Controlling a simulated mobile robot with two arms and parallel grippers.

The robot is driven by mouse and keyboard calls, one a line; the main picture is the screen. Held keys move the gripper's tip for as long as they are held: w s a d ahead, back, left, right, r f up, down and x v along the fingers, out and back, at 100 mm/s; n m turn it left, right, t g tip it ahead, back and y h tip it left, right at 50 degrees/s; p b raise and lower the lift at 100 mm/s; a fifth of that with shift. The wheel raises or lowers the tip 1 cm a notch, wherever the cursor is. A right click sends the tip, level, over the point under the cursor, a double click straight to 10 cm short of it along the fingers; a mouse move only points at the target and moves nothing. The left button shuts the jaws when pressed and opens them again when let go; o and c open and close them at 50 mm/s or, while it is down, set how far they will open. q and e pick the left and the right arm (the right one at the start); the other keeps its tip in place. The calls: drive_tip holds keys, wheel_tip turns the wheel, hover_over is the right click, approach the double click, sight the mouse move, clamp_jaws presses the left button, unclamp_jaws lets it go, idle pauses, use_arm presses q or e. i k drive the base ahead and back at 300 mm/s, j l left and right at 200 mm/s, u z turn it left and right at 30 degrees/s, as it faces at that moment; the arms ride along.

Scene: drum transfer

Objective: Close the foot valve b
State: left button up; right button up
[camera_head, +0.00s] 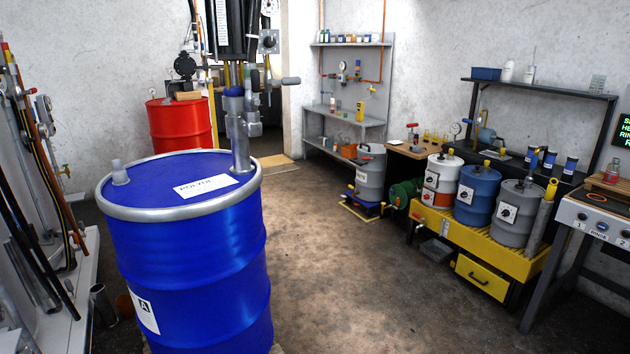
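No valve labelled as foot valve b can be made out. A large blue drum (195,265) stands close in front, with a white "POLYOL" label on its lid and a label "A" on its side. Neither of my grippers is in view.
A yellow bench (455,232) at right carries several small drums. A grey can (371,175) stands on a low stand before the back shelf (345,115). Hoses and pipes (42,160) line a rack at left. The middle floor (350,280) is clear.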

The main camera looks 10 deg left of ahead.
sight(74, 235)
drive_tip(key=i+l+z, duration=0.2)
drive_tip(key=i+z, duration=0.3)
drive_tip(key=i, duration=0.55)
drive_tip(key=i+j+z, duration=0.25)
drive_tip(key=i+z, duration=0.25)
drive_tip(key=i, duration=0.55)
drive_tip(key=i+u, duration=0.4)
drive_tip(key=i, duration=0.15)
drive_tip(key=i+l+u, duration=0.15)
drive_tip(key=i+u, duration=0.3)
drive_tip(key=i+j+u, duration=0.25)
drive_tip(key=i+u, duration=0.2)
drive_tip(key=i, duration=0.15)
drive_tip(key=i+u, duration=0.5)
drive_tip(key=i+l+u, duration=0.15)
drive_tip(key=i+u, duration=0.3)
drive_tip(key=i, duration=0.25)
drive_tip(key=i+u, duration=0.2)
drive_tip(key=i, duration=0.3)
drive_tip(key=i+l+u, duration=0.25)
drive_tip(key=i, duration=0.2)
drive_tip(key=i+l+u, duration=0.2)
drive_tip(key=i, duration=0.25)
drive_tip(key=j, duration=0.1)
